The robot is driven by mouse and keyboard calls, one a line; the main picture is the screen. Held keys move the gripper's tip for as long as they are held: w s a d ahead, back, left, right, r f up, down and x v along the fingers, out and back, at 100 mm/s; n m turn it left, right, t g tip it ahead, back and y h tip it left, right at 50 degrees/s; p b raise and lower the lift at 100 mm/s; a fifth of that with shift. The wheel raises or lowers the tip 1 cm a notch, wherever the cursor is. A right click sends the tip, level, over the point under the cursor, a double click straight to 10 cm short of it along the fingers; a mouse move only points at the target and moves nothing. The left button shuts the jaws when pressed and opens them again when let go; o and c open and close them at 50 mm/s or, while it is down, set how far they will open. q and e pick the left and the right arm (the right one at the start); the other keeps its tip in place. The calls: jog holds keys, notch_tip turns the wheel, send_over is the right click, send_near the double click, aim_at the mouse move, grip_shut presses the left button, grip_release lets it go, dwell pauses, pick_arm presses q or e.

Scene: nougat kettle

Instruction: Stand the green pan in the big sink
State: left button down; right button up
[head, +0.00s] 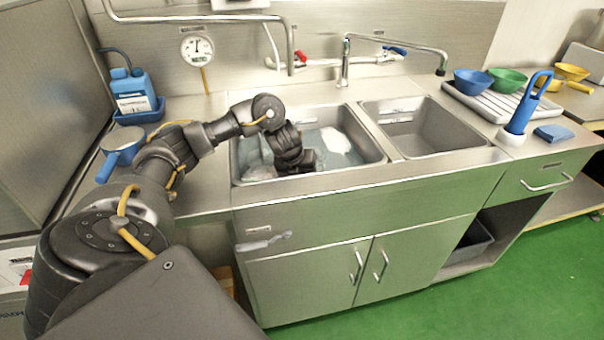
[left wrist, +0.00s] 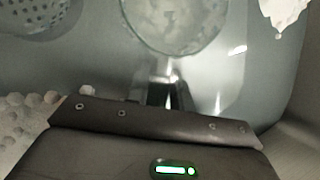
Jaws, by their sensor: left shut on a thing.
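A green bowl-shaped pan (head: 507,80) is at the back right, by the drying rack, between a blue and a yellow one. The big sink (head: 375,157) is the left basin, with grey-blue water and white suds. My left gripper (head: 300,164) reaches down into it, far from that green pan. In the left wrist view, my left gripper (left wrist: 166,94) is shut at the near rim of a round vessel (left wrist: 176,50) with a pale greenish rim and whitish suds showing within. Its grip is partly hidden by dark glare, and the vessel is hidden in the head view. My right gripper is out of view.
A smaller empty sink (head: 420,133) adjoins on the right. A faucet (head: 343,68) stands behind the sinks. A blue pan (head: 122,143) lies on the left counter near a blue bottle (head: 133,90). A perforated grey thing (left wrist: 40,12) shows in the left wrist view.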

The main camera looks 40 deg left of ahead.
pick_arm(q)
jog(key=shift+s+d+f+b, duration=0.1)
jog(key=shift+s+f+b, duration=0.2)
jog(key=shift+f, duration=0.4)
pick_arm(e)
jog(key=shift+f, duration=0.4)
